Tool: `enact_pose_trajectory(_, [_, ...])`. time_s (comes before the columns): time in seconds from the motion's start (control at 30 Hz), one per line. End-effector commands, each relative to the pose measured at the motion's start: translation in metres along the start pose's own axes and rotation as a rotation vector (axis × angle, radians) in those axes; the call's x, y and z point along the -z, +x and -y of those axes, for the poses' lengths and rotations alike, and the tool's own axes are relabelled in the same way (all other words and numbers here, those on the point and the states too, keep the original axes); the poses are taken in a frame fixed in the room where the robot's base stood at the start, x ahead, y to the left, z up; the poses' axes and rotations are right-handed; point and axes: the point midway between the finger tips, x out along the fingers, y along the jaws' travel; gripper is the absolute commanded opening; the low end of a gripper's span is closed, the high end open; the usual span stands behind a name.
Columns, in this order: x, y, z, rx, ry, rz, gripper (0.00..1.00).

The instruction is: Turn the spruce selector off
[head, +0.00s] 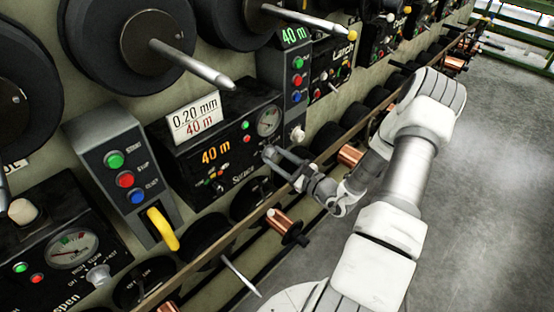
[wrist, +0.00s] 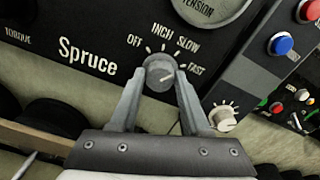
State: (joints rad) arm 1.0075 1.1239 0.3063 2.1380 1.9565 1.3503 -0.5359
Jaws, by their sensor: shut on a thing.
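The spruce selector (wrist: 159,74) is a round grey knob on the black Spruce panel (wrist: 88,28). Printed marks OFF, INCH, SLOW and FAST fan around its top from left to right. A pale line on its face seems to point right, toward the FAST side. My gripper (wrist: 158,82) is shut on the knob, one finger on each side. In the head view my gripper (head: 270,157) reaches the lower right of the Spruce panel (head: 226,153), and its fingertips mostly hide the selector there.
A white knob (wrist: 223,118) sits close right of my right finger. Left of the Spruce panel is a grey button box (head: 125,175) with a yellow lever (head: 162,229). A rail (head: 232,235) with copper spools (head: 286,225) runs below. The floor (head: 480,200) at right is clear.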

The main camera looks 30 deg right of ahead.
Motion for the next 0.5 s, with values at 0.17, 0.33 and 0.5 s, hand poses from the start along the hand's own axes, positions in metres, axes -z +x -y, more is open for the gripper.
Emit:
enact_pose_trajectory(0.17, [0.003,-0.0003,-0.0011,-0.001,-0.168,-0.001,0.0])
enact_pose_trajectory(0.33, [0.0036,-0.0003,-0.0011,-0.001,-0.33,-0.001,0.0])
enact_pose_trajectory(0.5, [0.0045,-0.0003,-0.0016,-0.001,-0.492,-0.002,0.0])
